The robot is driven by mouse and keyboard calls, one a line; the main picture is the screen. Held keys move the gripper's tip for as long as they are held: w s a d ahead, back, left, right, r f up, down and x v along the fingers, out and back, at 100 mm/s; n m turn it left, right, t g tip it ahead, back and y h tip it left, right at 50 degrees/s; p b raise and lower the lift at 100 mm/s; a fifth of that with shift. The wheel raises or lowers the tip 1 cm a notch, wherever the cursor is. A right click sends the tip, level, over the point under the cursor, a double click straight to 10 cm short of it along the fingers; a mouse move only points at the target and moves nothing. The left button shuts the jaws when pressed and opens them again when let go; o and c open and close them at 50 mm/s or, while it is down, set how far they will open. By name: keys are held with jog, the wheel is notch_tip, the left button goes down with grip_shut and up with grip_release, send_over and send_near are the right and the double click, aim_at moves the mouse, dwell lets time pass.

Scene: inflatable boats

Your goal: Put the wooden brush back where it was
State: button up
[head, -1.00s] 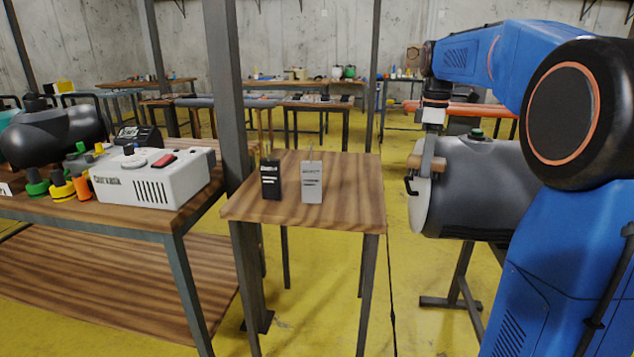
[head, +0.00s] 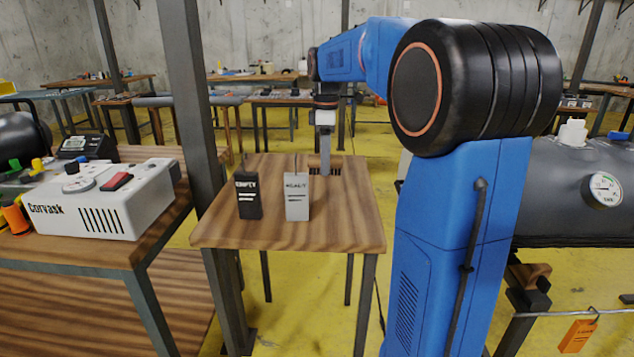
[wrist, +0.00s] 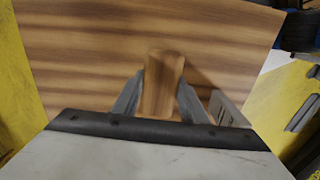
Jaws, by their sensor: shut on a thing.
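The wooden brush (head: 337,164) is a short brown piece behind the grey tag in the head view. It also shows in the wrist view (wrist: 163,82), between the two grey fingers. My gripper (head: 325,168) is shut on it, over the far part of the small striped wooden table (head: 345,220). The brush is at or just above the tabletop; I cannot tell whether it touches. A black tag marked EMPTY (head: 249,196) and a grey tag (head: 297,198) stand upright on the table, nearer the camera.
A steel post (head: 190,100) rises at the small table's left edge. A workbench on the left carries a white Corvask box (head: 100,205). A dark grey tube with a gauge (head: 604,189) is at the right, with an orange label (head: 577,336) below. The table's right half is clear.

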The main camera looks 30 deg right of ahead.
aim_at(320, 191)
jog(key=shift+w+a+f, duration=0.2)
jog(key=shift+w+f, duration=0.15)
jog(key=shift+f, duration=0.2)
jog(key=shift+w+a+f, duration=0.15)
jog(key=shift+w+f, duration=0.15)
jog(key=shift+f, duration=0.2)
jog(key=shift+a+f, duration=0.1)
jog(key=shift+f, duration=1.95)
jog(key=o, duration=1)
jog(key=shift+f, duration=0.1)
notch_tip(320, 191, up, 12)
jog(key=shift+r, duration=0.15)
